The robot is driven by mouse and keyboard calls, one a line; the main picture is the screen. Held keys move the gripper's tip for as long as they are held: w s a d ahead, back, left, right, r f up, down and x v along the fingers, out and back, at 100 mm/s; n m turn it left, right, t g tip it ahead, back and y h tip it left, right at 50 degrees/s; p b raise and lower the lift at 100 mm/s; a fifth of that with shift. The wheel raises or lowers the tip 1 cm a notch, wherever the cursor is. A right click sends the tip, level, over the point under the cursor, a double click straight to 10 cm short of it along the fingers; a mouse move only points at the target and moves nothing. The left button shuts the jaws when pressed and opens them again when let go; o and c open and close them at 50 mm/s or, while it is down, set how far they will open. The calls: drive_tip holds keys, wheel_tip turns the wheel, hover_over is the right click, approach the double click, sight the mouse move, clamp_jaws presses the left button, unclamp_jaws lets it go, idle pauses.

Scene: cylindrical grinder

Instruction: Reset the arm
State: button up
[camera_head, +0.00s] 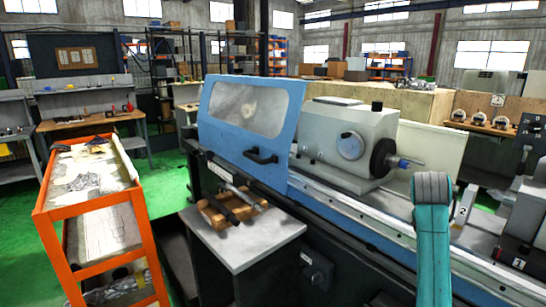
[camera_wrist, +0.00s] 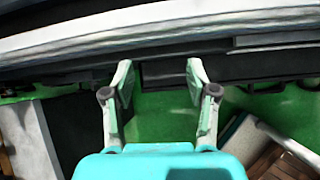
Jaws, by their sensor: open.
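My gripper (camera_wrist: 159,75) shows in the wrist view with its two pale green fingers spread apart and nothing between them. Green floor shows between and below the fingers, and the dark lower edge of the grinder (camera_wrist: 160,35) runs across the top, beyond the fingertips. I cannot tell whether the fingertips touch it. In the head view my teal arm stands at the right, in front of the cylindrical grinder (camera_head: 345,145). My gripper cannot be made out there.
A grey-topped stand (camera_head: 262,238) with a wooden rack (camera_head: 222,212) adjoins the grinder's front; part of it shows at the wrist view's lower right. An orange cart (camera_head: 88,207) stands left. A workbench (camera_head: 90,120) is behind it.

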drive_tip(key=s+a+f+m+t, duration=0.1)
drive_tip(key=s+a+f+m, duration=0.15)
drive_tip(key=f, duration=0.85)
drive_tip(key=s+a+f+m+t, duration=0.2)
drive_tip(key=s+a+f, duration=0.2)
drive_tip(key=f, duration=0.8)
drive_tip(key=s+a+f+m+t+y, duration=0.1)
drive_tip(key=s+a+f+m, duration=0.25)
drive_tip(key=s+f, duration=0.35)
drive_tip(key=s+a+f+m+t+y, duration=0.15)
drive_tip(key=s+a+f, duration=0.3)
drive_tip(key=s, duration=0.55)
drive_tip(key=s+a+r+m+t+y, duration=0.1)
drive_tip(key=s+a+m, duration=0.2)
drive_tip(key=s, duration=0.6)
drive_tip(key=s+a+m+t+y, duration=0.1)
drive_tip(key=s+a+m, duration=0.3)
drive_tip(key=s, duration=0.5)
drive_tip(key=s+a+r+m+t, duration=0.2)
drive_tip(key=s+r+m, duration=0.6)
drive_tip(key=s+r, duration=0.6)
drive_tip(key=s, duration=0.3)
drive_tip(key=shift+s+a+r+t+y, duration=0.15)
drive_tip(key=shift+s+a+t+y, duration=0.1)
drive_tip(key=shift+t+y, duration=0.1)
